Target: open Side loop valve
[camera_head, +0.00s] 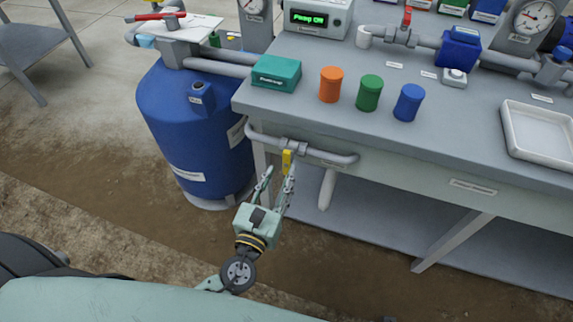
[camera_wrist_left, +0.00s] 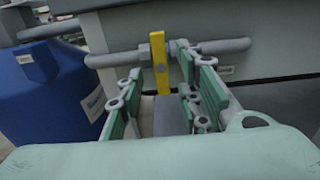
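The side loop valve has a yellow handle (camera_head: 287,161) on a grey pipe loop (camera_head: 330,158) along the front edge of the bench. In the left wrist view the yellow handle (camera_wrist_left: 160,68) points down, across the level pipe (camera_wrist_left: 117,59). My left gripper (camera_head: 279,178) is just below and in front of the valve. Its two fingers are apart, with the handle between or just beyond their tips in the left wrist view (camera_wrist_left: 162,88). Contact with the handle cannot be told. My right gripper is not in view.
A blue tank (camera_head: 190,125) stands left of the bench. On the bench top (camera_head: 300,105) are a teal box (camera_head: 276,74), orange (camera_head: 331,85), green (camera_head: 369,92) and blue (camera_head: 408,102) containers, and a white tray (camera_head: 508,145). A bench leg (camera_head: 452,241) stands to the right.

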